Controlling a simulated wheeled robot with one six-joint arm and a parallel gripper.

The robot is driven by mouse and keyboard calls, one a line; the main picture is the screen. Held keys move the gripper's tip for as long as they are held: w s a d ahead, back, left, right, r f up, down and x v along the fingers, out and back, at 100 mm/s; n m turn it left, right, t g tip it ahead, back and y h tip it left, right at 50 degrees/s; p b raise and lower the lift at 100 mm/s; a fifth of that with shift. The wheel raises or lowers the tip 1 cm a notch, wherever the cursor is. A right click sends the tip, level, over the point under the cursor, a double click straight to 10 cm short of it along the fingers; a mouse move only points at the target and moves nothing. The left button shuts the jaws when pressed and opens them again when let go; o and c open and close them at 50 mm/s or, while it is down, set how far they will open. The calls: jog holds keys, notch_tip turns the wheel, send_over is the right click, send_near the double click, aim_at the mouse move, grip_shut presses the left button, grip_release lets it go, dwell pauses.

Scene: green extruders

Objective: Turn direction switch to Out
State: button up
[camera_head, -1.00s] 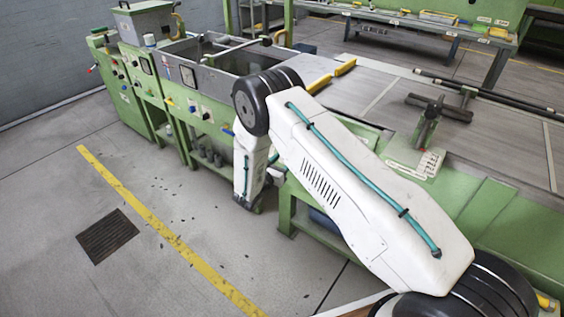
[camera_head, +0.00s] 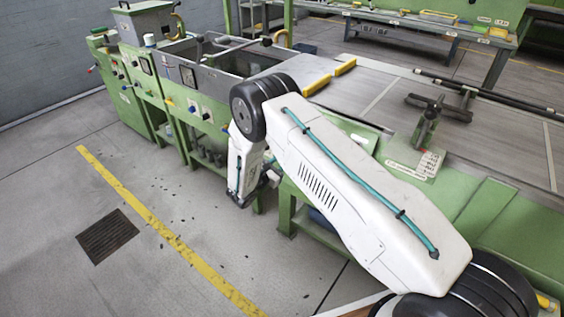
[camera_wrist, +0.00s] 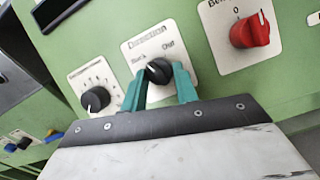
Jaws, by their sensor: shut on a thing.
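The direction switch (camera_wrist: 158,71) is a black knob on a white label plate with "Back" at its left and "Out" at its right, in the wrist view. Its white pointer mark sits at the upper left of the knob, on the "Back" side as far as I can tell. My gripper (camera_wrist: 160,82) has its two teal fingers on either side of the knob, shut on it. In the head view the arm's end reaches down by the green machine's front (camera_head: 205,125), and the fingers and the switch are hidden there.
A red knob (camera_wrist: 249,30) is on a plate to the right of the switch. Another black knob (camera_wrist: 95,99) with a numbered dial is to the left. A dark rimmed panel (camera_wrist: 55,10) is above left.

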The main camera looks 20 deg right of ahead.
jog(key=m+g, duration=0.2)
jog(key=m, duration=0.3)
jog(key=m+g, duration=0.2)
jog(key=m, duration=0.3)
jog(key=m+g, duration=0.2)
jog(key=m, duration=0.3)
jog(key=shift+w+a+r, duration=0.25)
jog(key=shift+w+r, duration=0.05)
jog(key=shift+w, duration=0.1)
jog(key=o, duration=1)
jog(key=shift+a, duration=0.1)
jog(key=shift+c, duration=0.2)
